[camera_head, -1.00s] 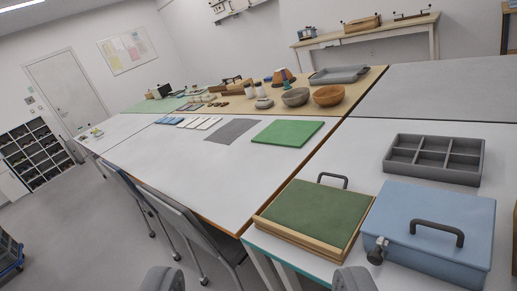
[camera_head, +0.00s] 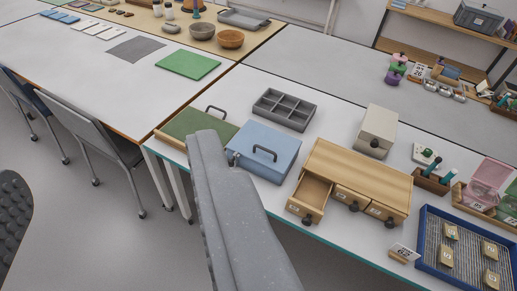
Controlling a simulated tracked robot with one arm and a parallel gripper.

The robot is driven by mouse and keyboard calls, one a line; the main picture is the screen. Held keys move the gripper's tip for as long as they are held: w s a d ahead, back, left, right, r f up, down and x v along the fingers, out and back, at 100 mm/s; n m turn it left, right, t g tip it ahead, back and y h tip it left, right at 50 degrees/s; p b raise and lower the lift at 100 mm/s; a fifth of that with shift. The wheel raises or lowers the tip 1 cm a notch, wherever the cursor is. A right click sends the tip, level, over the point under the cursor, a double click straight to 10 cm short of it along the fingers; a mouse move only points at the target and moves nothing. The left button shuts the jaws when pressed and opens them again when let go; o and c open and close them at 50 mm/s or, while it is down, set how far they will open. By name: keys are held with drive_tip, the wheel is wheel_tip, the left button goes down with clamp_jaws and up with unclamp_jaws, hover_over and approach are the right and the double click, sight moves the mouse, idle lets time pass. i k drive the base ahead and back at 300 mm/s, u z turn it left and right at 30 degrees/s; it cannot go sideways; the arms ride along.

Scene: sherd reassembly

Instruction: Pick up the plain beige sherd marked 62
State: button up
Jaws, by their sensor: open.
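Several beige sherds with small white labels lie in a blue-rimmed tray (camera_head: 428,224) at the lower right. One sherd (camera_head: 450,231) is at the tray's upper left, another (camera_head: 489,249) at its upper right, another (camera_head: 446,258) at its lower left, and more at the lower right. Their numbers are too small to read, so I cannot tell which is 62.
A wooden drawer box (camera_head: 358,179) with one drawer pulled out stands left of the tray. A blue lidded box (camera_head: 264,152), a grey compartment tray (camera_head: 284,110) and a beige box (camera_head: 377,130) stand nearby. Chairs (camera_head: 105,150) stand left.

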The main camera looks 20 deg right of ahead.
sight(450, 232)
drive_tip(key=z, duration=0.85)
